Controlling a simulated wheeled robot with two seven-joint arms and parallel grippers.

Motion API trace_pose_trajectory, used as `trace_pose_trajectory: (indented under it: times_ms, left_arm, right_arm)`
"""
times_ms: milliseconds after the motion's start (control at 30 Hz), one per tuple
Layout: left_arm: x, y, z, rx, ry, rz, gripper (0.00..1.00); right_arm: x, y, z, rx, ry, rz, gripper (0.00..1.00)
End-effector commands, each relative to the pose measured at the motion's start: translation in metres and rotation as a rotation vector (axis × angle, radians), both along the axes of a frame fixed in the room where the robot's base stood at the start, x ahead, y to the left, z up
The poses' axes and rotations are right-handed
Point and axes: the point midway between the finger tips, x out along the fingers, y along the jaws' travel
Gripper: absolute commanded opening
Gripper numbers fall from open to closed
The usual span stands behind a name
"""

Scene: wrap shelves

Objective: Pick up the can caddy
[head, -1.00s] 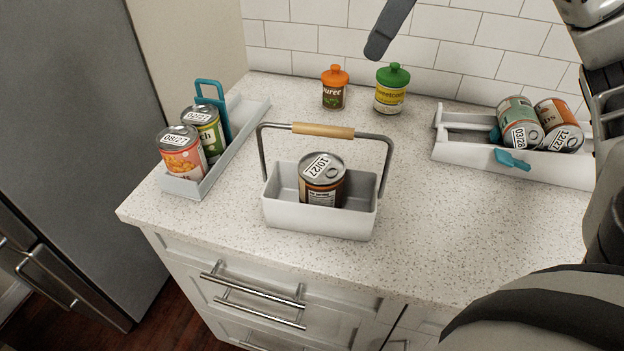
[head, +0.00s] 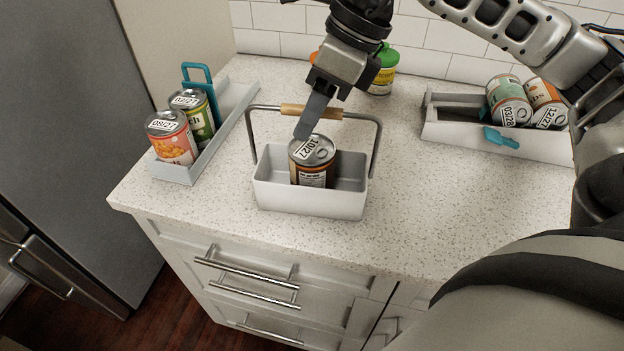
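The can caddy (head: 312,201) is a light grey open box on the speckled counter, with a metal wire handle and a wooden grip (head: 292,110) standing up over it. One can (head: 312,162) marked 10/27 stands inside it. My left gripper is not in view.
A grey tray (head: 173,172) with two cans stands at the left. A white tray (head: 470,138) with tipped cans and a teal piece is at the right. A green-lidded jar (head: 382,78) stands behind, partly hidden by my arm. The counter right of the caddy is clear.

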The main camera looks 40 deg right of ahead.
Motion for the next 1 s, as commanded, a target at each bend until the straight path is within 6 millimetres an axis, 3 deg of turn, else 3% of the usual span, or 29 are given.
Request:
trace_pose_trajectory:
  times_ms: [233,367,1000]
  left_arm:
    - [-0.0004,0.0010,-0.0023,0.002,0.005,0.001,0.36]
    - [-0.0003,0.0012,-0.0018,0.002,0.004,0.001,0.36]
    - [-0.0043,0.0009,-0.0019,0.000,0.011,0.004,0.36]
  right_arm:
    - [0.0005,0.0007,-0.0017,0.000,-0.001,-0.001,0.37]
    - [0.0004,0.0006,-0.0014,0.000,-0.001,-0.001,0.01]
    - [0.0007,0.0000,-0.0009,-0.001,-0.002,-0.002,0.00]
